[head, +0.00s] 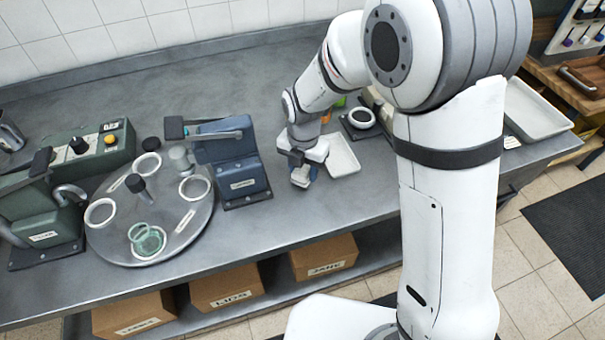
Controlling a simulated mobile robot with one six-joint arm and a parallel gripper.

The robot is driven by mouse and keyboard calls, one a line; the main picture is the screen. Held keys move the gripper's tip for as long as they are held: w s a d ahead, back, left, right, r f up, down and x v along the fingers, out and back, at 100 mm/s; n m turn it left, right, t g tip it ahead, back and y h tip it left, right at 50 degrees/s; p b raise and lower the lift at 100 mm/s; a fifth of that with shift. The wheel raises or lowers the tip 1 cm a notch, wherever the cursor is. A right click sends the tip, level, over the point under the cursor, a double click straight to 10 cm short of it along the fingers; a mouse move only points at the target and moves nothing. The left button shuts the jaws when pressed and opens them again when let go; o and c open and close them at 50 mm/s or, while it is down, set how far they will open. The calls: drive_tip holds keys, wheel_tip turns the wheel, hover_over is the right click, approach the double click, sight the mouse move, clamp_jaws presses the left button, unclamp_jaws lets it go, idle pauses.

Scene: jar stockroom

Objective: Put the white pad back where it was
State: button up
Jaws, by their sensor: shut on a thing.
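My gripper (302,176) is low over the metal bench, between the blue press and the shallow white tray. It is shut on a small whitish thing (299,179), which looks like the white pad. The fingers and wrist cover most of it, so its outline is unclear. I cannot tell whether it touches the bench. The shallow white tray (343,157) lies just right of my gripper and looks empty.
A blue press (235,165) stands left of my gripper. Further left are a round turntable (203,221) with several rings and jars, and a green machine (45,215). A dark block with a white ring (361,118) stands behind right. Bare bench lies in front.

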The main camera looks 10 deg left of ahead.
sight(303, 177)
drive_tip(key=shift+f, duration=1.6)
drive_tip(key=o, duration=0.9)
drive_tip(key=shift+o, duration=0.2)
wheel_tip(303, 177, up, 12)
drive_tip(key=shift+r, duration=0.1)
drive_tip(key=shift+d+r+m, duration=0.25)
drive_tip(key=shift+d+m, duration=0.05)
drive_tip(key=shift+d, duration=0.05)
drive_tip(key=s+d+r+m+t, duration=0.1)
drive_tip(key=s+d+r+m, duration=0.15)
drive_tip(key=d+m, duration=0.65)
drive_tip(key=s+d+r+m+t, duration=0.15)
drive_tip(key=d+r+m, duration=0.25)
drive_tip(key=d+m, duration=0.4)
drive_tip(key=s+d+r+m, duration=0.1)
drive_tip(key=s+d+m, duration=0.8)
drive_tip(key=m, duration=0.6)
drive_tip(key=shift+s+m, duration=0.35)
drive_tip(key=shift+m, duration=0.05)
